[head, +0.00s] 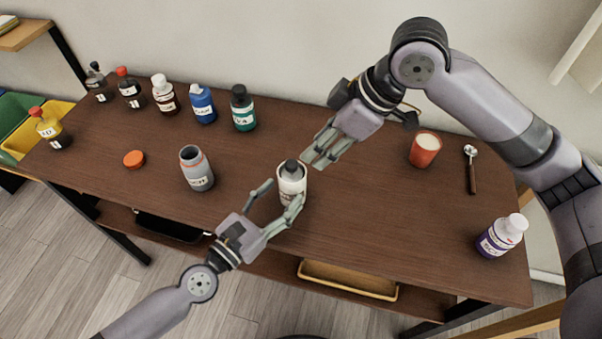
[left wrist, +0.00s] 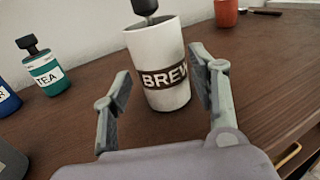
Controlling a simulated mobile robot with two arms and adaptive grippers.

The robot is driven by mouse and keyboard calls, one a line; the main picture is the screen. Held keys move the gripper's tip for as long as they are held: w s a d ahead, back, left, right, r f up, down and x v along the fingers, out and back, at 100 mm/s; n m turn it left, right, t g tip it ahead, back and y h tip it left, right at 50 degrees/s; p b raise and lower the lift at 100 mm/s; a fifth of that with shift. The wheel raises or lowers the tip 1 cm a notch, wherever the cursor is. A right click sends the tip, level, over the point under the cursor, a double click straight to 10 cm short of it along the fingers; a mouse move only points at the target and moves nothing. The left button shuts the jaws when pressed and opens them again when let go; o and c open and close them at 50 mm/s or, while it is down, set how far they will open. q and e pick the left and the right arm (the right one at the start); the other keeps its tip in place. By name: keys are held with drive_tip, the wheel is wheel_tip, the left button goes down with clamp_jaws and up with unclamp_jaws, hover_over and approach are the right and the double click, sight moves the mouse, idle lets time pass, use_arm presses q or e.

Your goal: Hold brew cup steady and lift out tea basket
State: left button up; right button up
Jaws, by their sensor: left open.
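The white brew cup (head: 292,184) stands upright on the table near its front edge. In the left wrist view the cup (left wrist: 163,70) shows a dark BREW band. The dark knob of the tea basket (head: 291,166) sticks up out of the cup's mouth, and it also shows in the left wrist view (left wrist: 146,6); the rest of the basket is hidden inside. My left gripper (head: 274,192) is open with its fingers on either side of the cup, with gaps visible in the left wrist view. My right gripper (head: 313,160) hovers up and right of the cup, its fingers close together.
A grey open jar (head: 196,170) and an orange lid (head: 134,159) are left of the cup. A green TEA bottle (head: 243,110) and several other bottles line the back. An orange cup (head: 424,150), a spoon (head: 472,172) and a purple-labelled bottle (head: 500,238) are at right.

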sight(301, 175)
use_arm(q)
drive_tip(key=shift+x, duration=3.9)
drive_tip(key=shift+f, duration=0.1)
drive_tip(key=c, duration=1.2)
drive_tip(key=shift+c, duration=0.4)
